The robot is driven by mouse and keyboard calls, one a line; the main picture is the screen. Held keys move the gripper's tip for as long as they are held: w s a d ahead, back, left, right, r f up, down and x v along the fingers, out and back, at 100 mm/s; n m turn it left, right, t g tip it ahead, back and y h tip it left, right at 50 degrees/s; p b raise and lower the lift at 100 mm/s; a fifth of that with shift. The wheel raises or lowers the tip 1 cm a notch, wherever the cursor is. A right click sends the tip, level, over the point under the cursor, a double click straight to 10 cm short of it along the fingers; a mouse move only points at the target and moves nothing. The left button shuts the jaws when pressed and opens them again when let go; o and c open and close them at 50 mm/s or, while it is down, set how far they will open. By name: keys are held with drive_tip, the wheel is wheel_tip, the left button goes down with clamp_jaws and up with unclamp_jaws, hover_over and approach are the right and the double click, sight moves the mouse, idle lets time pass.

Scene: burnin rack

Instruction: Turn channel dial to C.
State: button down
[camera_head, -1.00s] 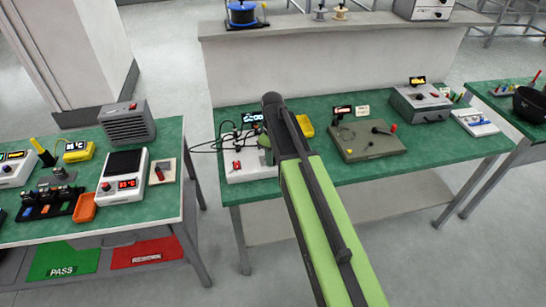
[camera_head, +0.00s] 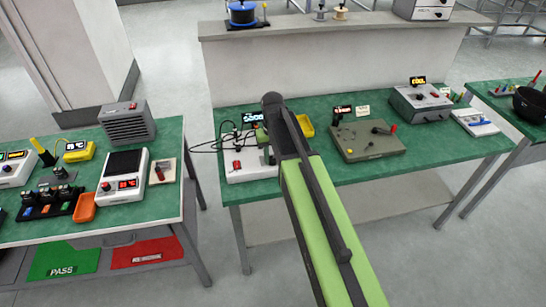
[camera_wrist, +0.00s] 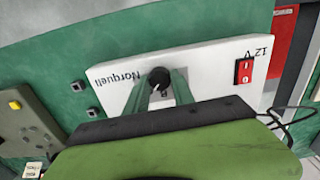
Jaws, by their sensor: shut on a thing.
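The channel dial (camera_wrist: 158,77) is a round black knob with a small white mark on the white Norquell unit (camera_wrist: 215,62). The wrist view shows the unit upside down. My gripper (camera_wrist: 160,82) is shut on the dial, with one green finger on each side. A small letter shows between the fingers, too small to read surely, and I cannot tell the dial's setting. In the head view the white unit (camera_head: 250,170) sits at the left of the middle bench; my arm hides its right part and the dial.
Dark cables (camera_head: 205,146) run left of the unit. A grey-green panel box (camera_head: 368,141) and a yellow tray (camera_head: 307,126) stand to the right.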

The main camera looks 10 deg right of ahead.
sight(273, 159)
drive_tip(key=shift+m, duration=0.3)
drive_tip(key=c, duration=1.1)
unclamp_jaws()
drive_tip(key=shift+r, duration=0.1)
wheel_tip(273, 159, up, 17)
drive_tip(key=p, duration=1.7)
drive_tip(key=shift+r, duration=0.1)
